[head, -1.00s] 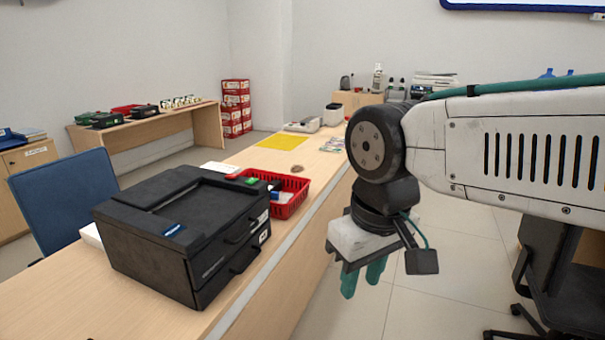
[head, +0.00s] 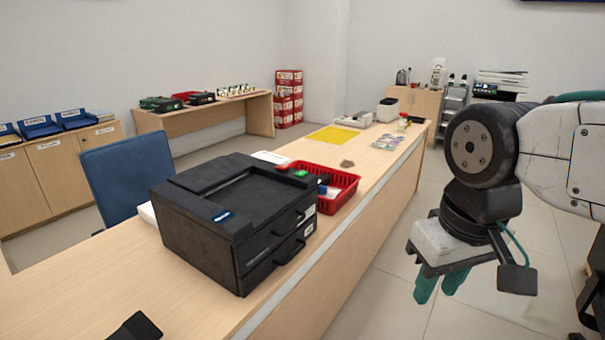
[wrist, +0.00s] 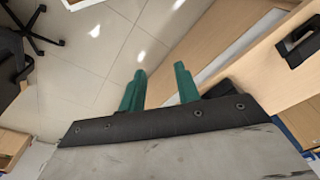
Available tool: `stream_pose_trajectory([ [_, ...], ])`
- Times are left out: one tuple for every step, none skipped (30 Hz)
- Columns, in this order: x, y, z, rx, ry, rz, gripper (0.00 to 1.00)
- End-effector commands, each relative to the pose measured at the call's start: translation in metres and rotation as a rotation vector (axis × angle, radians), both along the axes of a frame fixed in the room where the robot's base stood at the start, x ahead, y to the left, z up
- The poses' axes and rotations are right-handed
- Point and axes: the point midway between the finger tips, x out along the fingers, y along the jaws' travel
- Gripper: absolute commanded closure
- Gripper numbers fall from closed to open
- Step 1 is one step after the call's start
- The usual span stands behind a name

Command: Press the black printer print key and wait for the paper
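The black printer (head: 235,215) stands on the wooden counter in the head view, left of my arm. A small blue label (head: 222,216) shows on its top front edge, and a green spot (head: 301,173) shows by its far right corner. I cannot make out the print key for certain. No paper is seen coming out. My gripper (head: 438,288) hangs to the right of the counter, over the floor, apart from the printer. In the wrist view its two green fingers (wrist: 160,90) stand apart with nothing between them.
A red basket (head: 340,190) with items stands just behind the printer. A yellow sheet (head: 333,134) lies farther along the counter (head: 90,285). A blue chair (head: 128,175) is on the far side. A black object (head: 136,327) sits at the near counter edge. Floor right of the counter is clear.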

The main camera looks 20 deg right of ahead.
Motion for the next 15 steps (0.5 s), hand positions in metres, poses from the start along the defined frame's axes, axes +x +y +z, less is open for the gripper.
stream_pose_trajectory([
  [0.0,0.0,0.0,0.0,0.0,0.0,0.68],
  [0.0,0.0,0.0,0.0,0.0,0.0,0.7],
  [0.0,0.0,0.0,0.0,0.0,0.0,0.81],
  [0.0,0.0,0.0,0.0,0.0,0.0,0.9],
  [0.0,0.0,0.0,0.0,0.0,0.0,0.98],
  [0.0,0.0,0.0,0.0,0.0,0.0,1.0],
  [0.0,0.0,0.0,0.0,0.0,0.0,1.0],
  [0.0,0.0,0.0,0.0,0.0,0.0,1.0],
  [0.0,0.0,0.0,0.0,0.0,0.0,1.0],
  [0.0,0.0,0.0,0.0,0.0,0.0,1.0],
  [0.0,0.0,0.0,0.0,0.0,0.0,1.0],
  [0.0,0.0,0.0,0.0,0.0,0.0,1.0],
  [0.0,0.0,0.0,0.0,0.0,0.0,1.0],
  [0.0,0.0,0.0,0.0,0.0,0.0,1.0],
  [0.0,0.0,0.0,0.0,0.0,0.0,1.0],
])
